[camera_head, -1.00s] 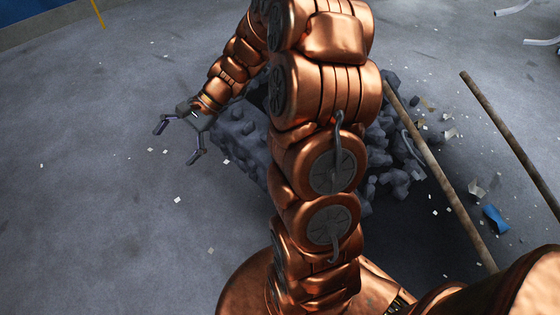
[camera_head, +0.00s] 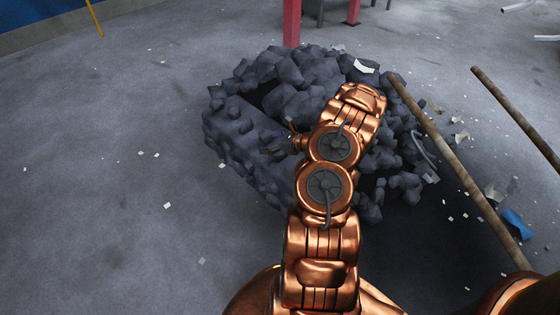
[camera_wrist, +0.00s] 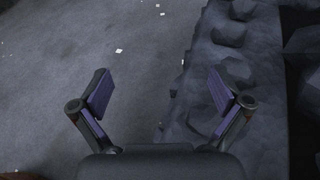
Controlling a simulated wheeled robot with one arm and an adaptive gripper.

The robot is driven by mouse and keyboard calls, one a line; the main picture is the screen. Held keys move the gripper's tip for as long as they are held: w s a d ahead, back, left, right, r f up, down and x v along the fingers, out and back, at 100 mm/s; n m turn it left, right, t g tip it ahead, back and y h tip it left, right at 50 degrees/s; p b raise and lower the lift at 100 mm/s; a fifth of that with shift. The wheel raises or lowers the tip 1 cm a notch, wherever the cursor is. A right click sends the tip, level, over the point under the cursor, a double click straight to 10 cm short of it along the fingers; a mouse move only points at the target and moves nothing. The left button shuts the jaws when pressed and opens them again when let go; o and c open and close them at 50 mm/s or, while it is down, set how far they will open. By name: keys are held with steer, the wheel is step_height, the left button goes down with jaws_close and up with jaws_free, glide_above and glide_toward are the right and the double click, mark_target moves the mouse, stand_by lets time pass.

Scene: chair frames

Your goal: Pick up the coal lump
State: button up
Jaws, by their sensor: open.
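A heap of dark grey coal lumps (camera_head: 285,72) lies on the floor, partly covered by my arm in the head view. I cannot tell which lump is the one named. In the wrist view my gripper (camera_wrist: 162,93) is open, with nothing between its two fingers. The heap's flank, with lumps (camera_wrist: 228,32) on it, lies below and to the right, and the right finger overlaps it. The left finger is over bare floor. In the head view my gripper cannot be made out clearly behind my arm.
Two brown poles (camera_head: 455,170) (camera_head: 515,115) lie to the right of the heap. A red post (camera_head: 292,22) stands behind it. Paper scraps and a blue piece (camera_head: 515,224) litter the floor at right. The floor at left is mostly clear.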

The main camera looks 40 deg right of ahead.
mark_target(279, 152)
steer(key=s+d+f+m+h, duration=0.1)
steer(key=s+d+f, duration=0.1)
steer(key=f, duration=0.2)
steer(key=s+d+f+m+h+b, duration=0.1)
steer(key=d+f+m, duration=0.1)
steer(key=d+f, duration=0.1)
steer(key=s+d+f+m+h+b, duration=0.1)
steer(key=s+d+f, duration=0.1)
steer(key=d+f, duration=0.1)
steer(key=shift+s+d+f, duration=0.15)
steer(key=shift+s+f, duration=0.05)
steer(key=shift+f, duration=0.2)
steer(key=shift+s+d+f, duration=0.1)
steer(key=shift+s+f, duration=0.05)
steer(key=shift+f, duration=0.25)
steer(key=shift+b+x, duration=0.55)
steer(key=shift+x, duration=0.55)
steer(key=shift+w+a+f+b, duration=0.15)
steer(key=shift+w+b, duration=0.2)
steer(key=shift+w, duration=0.55)
steer(key=shift+w+a+f+b, duration=0.1)
steer(key=shift+w+b, duration=0.3)
steer(key=shift+w, duration=0.5)
steer(key=shift+w+a+f+b, duration=0.15)
steer(key=shift+w+b, duration=0.2)
steer(key=shift+w, duration=0.55)
steer(key=shift+c, duration=0.3)
steer(key=c, duration=1.1)
steer(key=shift+r, duration=0.15)
